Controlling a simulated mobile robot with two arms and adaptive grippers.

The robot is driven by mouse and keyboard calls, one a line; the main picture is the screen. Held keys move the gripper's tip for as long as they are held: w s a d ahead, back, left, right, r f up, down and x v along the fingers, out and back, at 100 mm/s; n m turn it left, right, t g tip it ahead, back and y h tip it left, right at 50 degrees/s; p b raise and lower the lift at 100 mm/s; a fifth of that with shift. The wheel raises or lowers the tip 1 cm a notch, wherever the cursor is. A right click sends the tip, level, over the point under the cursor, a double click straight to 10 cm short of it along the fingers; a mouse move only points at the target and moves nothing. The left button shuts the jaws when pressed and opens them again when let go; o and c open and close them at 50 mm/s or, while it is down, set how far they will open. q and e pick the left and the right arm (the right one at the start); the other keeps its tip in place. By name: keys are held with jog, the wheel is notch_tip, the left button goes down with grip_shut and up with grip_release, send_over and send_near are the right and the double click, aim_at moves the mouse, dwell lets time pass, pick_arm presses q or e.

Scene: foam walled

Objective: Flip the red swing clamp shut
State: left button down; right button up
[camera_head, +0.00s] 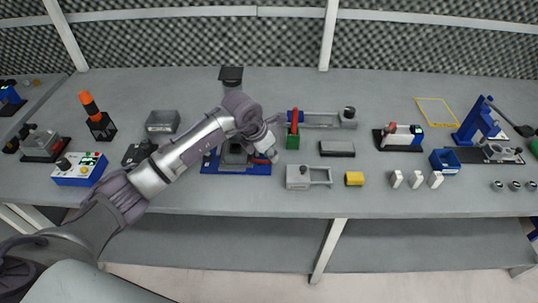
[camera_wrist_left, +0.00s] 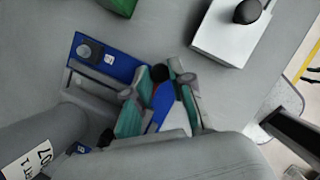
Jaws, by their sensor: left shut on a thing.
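The fixture with a blue base plate (camera_head: 262,170) stands at the front middle of the bench, partly hidden by my left arm. The red clamp (camera_head: 262,161) shows only as a small red piece at the fixture's right side, under the gripper. My left gripper (camera_head: 268,153) is down at that side. In the left wrist view its teal-padded fingers (camera_wrist_left: 160,100) are closed in over the blue plate (camera_wrist_left: 120,63), with a sliver of red between them. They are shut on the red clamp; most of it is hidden. My right gripper is not in view.
Right of the fixture stands a green block (camera_head: 293,142) with a red upright lever, also in the left wrist view (camera_wrist_left: 118,5). A light grey block with a black knob (camera_head: 298,177) stands close by. A dark grey block (camera_head: 337,149) and yellow block (camera_head: 354,179) lie farther right.

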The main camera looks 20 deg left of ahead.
pick_arm(q)
jog(key=shift+w+n, duration=0.15)
jog(key=shift+n, duration=0.35)
jog(key=c, duration=1)
grip_release()
jog(key=v, duration=1.2)
jog(key=shift+d, duration=0.15)
